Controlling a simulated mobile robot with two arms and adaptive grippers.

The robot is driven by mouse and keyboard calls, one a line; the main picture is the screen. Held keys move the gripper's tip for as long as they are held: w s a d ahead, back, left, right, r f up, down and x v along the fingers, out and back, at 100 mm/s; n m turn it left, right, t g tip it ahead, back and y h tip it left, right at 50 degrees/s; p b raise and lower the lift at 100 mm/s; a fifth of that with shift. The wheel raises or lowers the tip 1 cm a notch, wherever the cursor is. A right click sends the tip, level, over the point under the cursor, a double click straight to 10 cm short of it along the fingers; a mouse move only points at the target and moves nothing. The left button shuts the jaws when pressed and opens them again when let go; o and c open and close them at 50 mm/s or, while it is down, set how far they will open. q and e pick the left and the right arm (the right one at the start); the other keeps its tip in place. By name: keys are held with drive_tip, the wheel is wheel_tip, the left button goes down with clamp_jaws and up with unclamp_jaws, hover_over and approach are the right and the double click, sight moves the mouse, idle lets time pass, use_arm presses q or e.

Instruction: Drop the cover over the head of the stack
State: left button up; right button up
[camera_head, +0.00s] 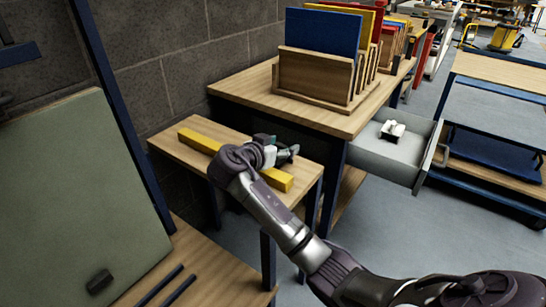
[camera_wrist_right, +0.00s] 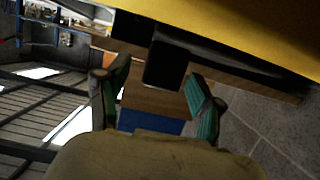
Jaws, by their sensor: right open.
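My right gripper (camera_head: 281,148) is over a small wooden table, beside the middle of a long yellow bar (camera_head: 200,142). In the right wrist view its green-padded fingers (camera_wrist_right: 158,82) are apart. A black block (camera_wrist_right: 166,62) shows beyond and between them, below the yellow bar (camera_wrist_right: 240,25); I cannot tell whether the fingers touch it. The gripper and forearm hide the middle of the bar in the head view. I cannot pick out a cover or a stack head for certain. My left gripper is not in view.
A wooden bench (camera_head: 240,84) behind carries a rack (camera_head: 315,104) of upright blue, yellow, red and wooden panels. Its grey drawer (camera_head: 386,148) stands open, with a small white object (camera_head: 393,130) inside. A green-grey board (camera_head: 80,190) leans at left.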

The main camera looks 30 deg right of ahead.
drive_tip(key=c, duration=1.2)
clamp_jaws()
drive_tip(key=shift+r, duration=0.15)
